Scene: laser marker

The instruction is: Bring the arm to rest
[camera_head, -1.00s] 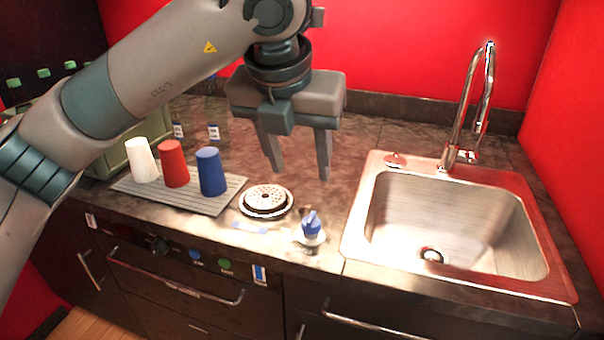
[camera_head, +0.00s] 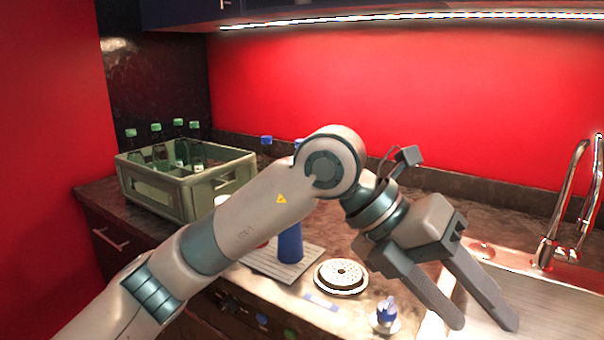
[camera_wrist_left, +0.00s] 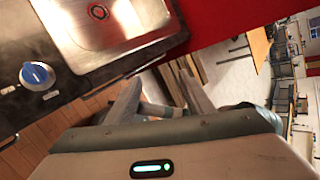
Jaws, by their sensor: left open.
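My left arm comes in from the left in the head view. Its gripper (camera_head: 490,322) is open and empty, fingers pointing down to the right in front of the sink (camera_head: 497,290). In the left wrist view the gripper's fingers (camera_wrist_left: 160,95) are spread, with floor and furniture behind them. The sink (camera_wrist_left: 165,15) also shows at the top there. My right gripper is in neither view.
A green crate (camera_head: 150,188) with bottles stands at the back left. A blue cup (camera_head: 290,245) is on a grey ribbed mat (camera_head: 262,264), partly behind my arm. A round perforated disc (camera_head: 341,276) and a blue knob (camera_head: 386,311) are nearby. A faucet (camera_head: 565,205) rises at right.

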